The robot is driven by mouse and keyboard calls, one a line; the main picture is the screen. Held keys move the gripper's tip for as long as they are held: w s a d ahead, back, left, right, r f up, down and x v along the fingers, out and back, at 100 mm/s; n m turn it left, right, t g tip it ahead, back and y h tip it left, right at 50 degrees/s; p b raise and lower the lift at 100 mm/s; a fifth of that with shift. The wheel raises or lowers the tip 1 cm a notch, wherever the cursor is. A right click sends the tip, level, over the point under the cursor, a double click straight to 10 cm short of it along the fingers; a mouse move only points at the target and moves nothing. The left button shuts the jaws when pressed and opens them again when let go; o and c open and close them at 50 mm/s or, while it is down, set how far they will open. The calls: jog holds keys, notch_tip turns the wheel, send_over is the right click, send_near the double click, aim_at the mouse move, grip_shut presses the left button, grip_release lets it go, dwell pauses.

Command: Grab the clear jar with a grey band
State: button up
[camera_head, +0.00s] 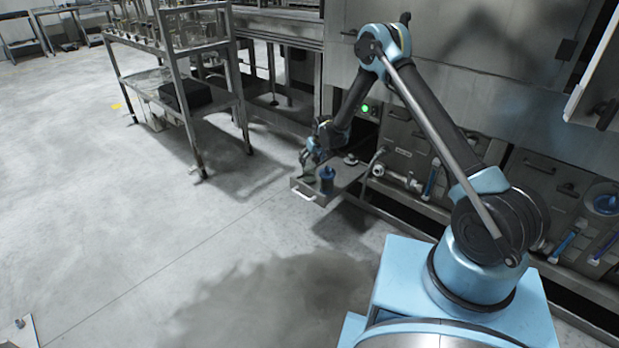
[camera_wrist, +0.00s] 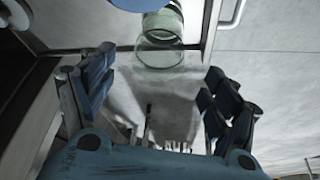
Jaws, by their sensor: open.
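In the wrist view a clear, greenish jar (camera_wrist: 160,52) shows at the top middle, with a grey band across it. My gripper (camera_wrist: 155,92) is open, with one finger on each side of the picture and nothing held between them. The jar lies above the gap between the fingers in that picture, apart from both. In the head view my gripper (camera_head: 309,157) is over a pulled-out metal drawer (camera_head: 308,196). The jar is too small or hidden to make out clearly there.
A blue object (camera_head: 327,179) stands in the drawer; a blue shape (camera_wrist: 140,4) is cut off at the wrist view's top edge. Machine panels with pipes (camera_head: 398,178) stand right of the drawer. A metal shelf rack (camera_head: 176,75) stands left. The floor in front is clear.

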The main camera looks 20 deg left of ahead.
aim_at(309, 173)
jog(key=shift+x, duration=4.05)
jog(key=shift+d, duration=0.1)
jog(key=c, duration=1.2)
